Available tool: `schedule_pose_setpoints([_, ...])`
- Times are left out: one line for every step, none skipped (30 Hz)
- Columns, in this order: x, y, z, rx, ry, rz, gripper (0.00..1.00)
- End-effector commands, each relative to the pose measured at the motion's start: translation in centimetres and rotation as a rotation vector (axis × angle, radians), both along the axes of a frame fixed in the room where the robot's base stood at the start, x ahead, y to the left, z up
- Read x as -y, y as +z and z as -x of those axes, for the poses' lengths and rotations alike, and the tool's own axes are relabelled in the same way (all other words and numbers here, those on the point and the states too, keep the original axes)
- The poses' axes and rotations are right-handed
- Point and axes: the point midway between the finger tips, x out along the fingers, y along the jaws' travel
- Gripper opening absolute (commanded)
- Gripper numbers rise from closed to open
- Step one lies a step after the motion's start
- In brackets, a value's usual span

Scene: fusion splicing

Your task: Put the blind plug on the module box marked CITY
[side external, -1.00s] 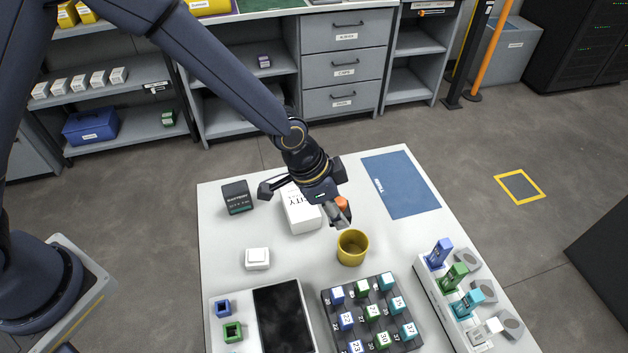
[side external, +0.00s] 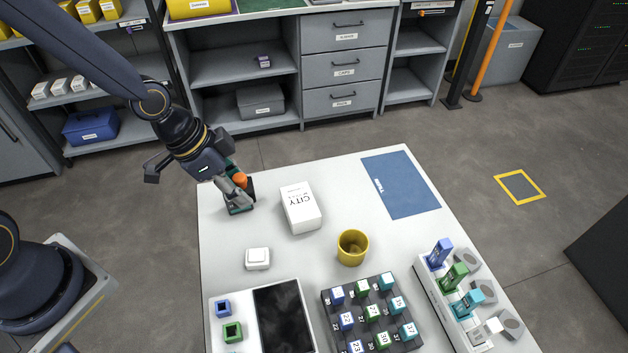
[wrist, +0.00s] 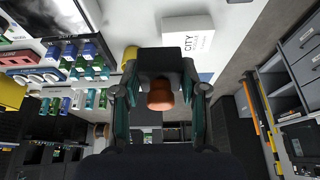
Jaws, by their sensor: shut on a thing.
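The white box marked CITY (side external: 300,207) lies on the table, apart from my gripper and to its right; it also shows in the wrist view (wrist: 187,37). An orange piece (side external: 240,180), which looks like the blind plug, is at the fingers. In the wrist view this orange piece (wrist: 160,96) sits between the fingers, in front of a dark block.
A yellow cup (side external: 352,247) and a small white square piece (side external: 258,258) stand on the table. A dark rack (side external: 371,318) of coloured caps and a pale holder (side external: 445,290) with connectors are at the front. A blue mat (side external: 401,184) lies bare at the back right.

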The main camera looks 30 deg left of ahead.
Motion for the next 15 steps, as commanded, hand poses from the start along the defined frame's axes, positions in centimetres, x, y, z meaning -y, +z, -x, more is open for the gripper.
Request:
schedule_pose_setpoints([0.4, -0.4, -0.6, -0.002, -0.005, 0.001, 0.08])
schedule_pose_setpoints([0.6, -0.6, -1.0, -0.002, -0.008, -0.001, 0.08])
schedule_pose_setpoints([0.9, -1.1, -2.0, -0.003, -0.007, 0.000, 0.08])
schedule_pose_setpoints([1.2, -1.5, -2.8, -0.003, -0.007, 0.000, 0.08])
schedule_pose_setpoints([1.4, -1.9, -3.5, -0.003, -0.009, -0.002, 0.08])
schedule_pose_setpoints([1.7, -2.4, -4.6, -0.003, -0.005, 0.000, 0.08])
schedule_pose_setpoints([2.0, -2.7, -5.4, -0.003, -0.005, -0.001, 0.08])
schedule_pose_setpoints([2.2, -3.1, -6.2, -0.002, -0.004, -0.002, 0.08])
schedule_pose_setpoints([2.5, -3.6, -7.3, -0.002, -0.004, -0.001, 0.08])
schedule_pose_setpoints([2.7, -4.0, -8.0, -0.002, -0.003, -0.002, 0.08])
schedule_pose_setpoints([2.9, -4.8, -8.4, -0.006, -0.003, -0.001, 0.08])
schedule_pose_setpoints([3.0, -5.7, -9.0, -0.007, -0.002, -0.003, 0.08])
schedule_pose_setpoints([3.2, -6.3, -9.5, -0.006, -0.003, -0.003, 0.08])
schedule_pose_setpoints([3.3, -6.8, -10.0, -0.005, -0.002, -0.002, 0.08])
schedule_pose_setpoints([3.5, -7.4, -10.5, -0.004, -0.002, -0.002, 0.08])
